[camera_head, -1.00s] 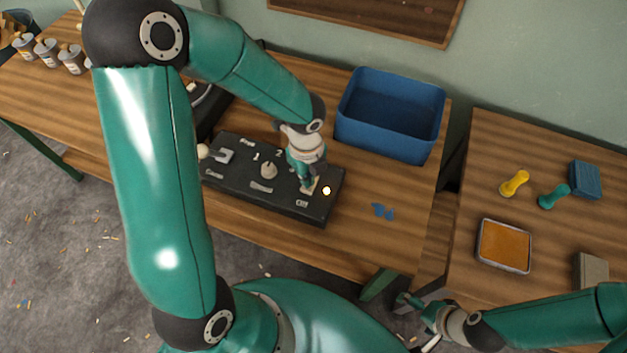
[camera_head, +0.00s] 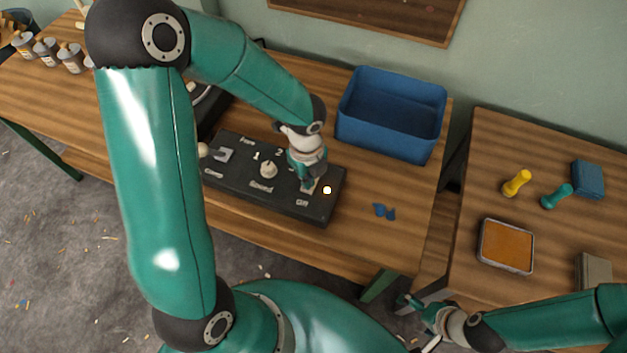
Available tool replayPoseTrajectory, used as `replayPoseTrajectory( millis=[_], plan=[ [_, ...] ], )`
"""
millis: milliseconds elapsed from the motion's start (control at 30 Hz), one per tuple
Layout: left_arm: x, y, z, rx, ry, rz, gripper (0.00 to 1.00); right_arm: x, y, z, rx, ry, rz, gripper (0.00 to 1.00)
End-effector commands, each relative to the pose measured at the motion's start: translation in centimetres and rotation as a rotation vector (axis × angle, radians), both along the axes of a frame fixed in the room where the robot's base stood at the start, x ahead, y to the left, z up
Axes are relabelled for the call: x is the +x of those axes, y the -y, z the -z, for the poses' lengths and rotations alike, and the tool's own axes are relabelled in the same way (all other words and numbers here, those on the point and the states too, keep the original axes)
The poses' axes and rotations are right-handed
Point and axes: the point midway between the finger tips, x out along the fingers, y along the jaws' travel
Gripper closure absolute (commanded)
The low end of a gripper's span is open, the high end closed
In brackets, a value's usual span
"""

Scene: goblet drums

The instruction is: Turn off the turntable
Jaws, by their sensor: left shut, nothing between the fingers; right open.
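My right gripper (camera_head: 418,318) is open and empty, low in front of the benches.
A blue bin (camera_head: 390,145) stands behind the panel to the right. Small blue pieces (camera_head: 384,211) lie on the bench. The right table holds a yellow handle (camera_head: 517,183), a teal handle (camera_head: 556,196) and an orange tray (camera_head: 481,243). My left arm hides much of the left bench.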

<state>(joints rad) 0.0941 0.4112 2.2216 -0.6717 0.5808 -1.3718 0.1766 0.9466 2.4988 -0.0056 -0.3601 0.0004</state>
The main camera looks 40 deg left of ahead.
Motion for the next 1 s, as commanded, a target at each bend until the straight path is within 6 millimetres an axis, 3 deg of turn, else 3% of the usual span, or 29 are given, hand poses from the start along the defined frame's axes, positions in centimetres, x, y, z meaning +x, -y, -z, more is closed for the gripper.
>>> replayPoseTrajectory(
  millis=[1000],
  plan=[
    [0.0, 0.0, 1.3, 0.000, -0.001, 0.001, 1.00, 0.0, 0.0, 1.0, 0.000, 0.000, 0.000, 0.00]
  ],
)
